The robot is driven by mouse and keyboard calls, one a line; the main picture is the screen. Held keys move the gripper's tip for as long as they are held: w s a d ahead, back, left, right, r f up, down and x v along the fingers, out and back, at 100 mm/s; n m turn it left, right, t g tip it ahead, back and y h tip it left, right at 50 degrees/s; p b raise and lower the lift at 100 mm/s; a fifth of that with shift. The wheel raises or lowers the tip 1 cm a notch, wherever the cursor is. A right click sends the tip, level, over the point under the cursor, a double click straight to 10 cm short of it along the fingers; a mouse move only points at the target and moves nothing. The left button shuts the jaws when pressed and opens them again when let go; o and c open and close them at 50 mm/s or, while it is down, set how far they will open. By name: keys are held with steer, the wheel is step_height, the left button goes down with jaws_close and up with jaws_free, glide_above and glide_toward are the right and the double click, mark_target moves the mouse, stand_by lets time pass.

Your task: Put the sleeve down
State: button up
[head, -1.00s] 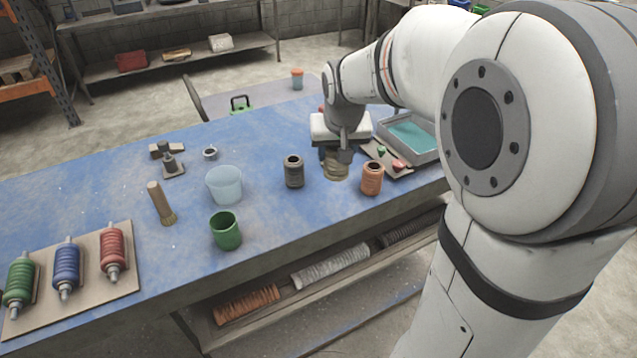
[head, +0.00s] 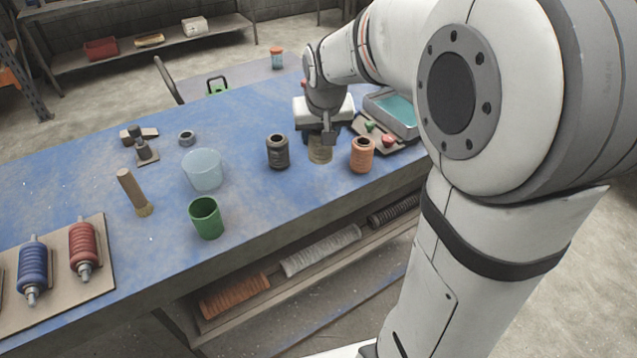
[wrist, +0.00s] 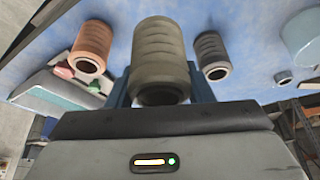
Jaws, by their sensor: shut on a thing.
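My gripper (head: 325,136) is shut on an olive-tan ribbed sleeve (head: 320,150) over the right part of the blue bench. In the wrist view the sleeve (wrist: 160,50) sits between my two dark fingers, its open end facing the camera. It looks upright, at or very near the bench top; I cannot tell whether it touches. A black sleeve (head: 278,153) stands to its left and a copper sleeve (head: 362,156) to its right, both apart from it. The wrist view shows the copper sleeve (wrist: 91,46) left and the black one (wrist: 212,55) right.
The blue bench (head: 265,205) is clear in front of the sleeves. A grey tray (head: 395,112) and a board with red and green pieces (head: 380,136) lie right.

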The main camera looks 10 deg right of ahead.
step_height(320, 180, down, 8)
steer(key=shift+f, duration=0.15)
stand_by(0.3)
steer(key=shift+f, duration=0.1)
steer(key=o, duration=0.6)
steer(key=shift+f, duration=0.15)
steer(key=o, duration=0.4)
steer(key=shift+o, duration=0.2)
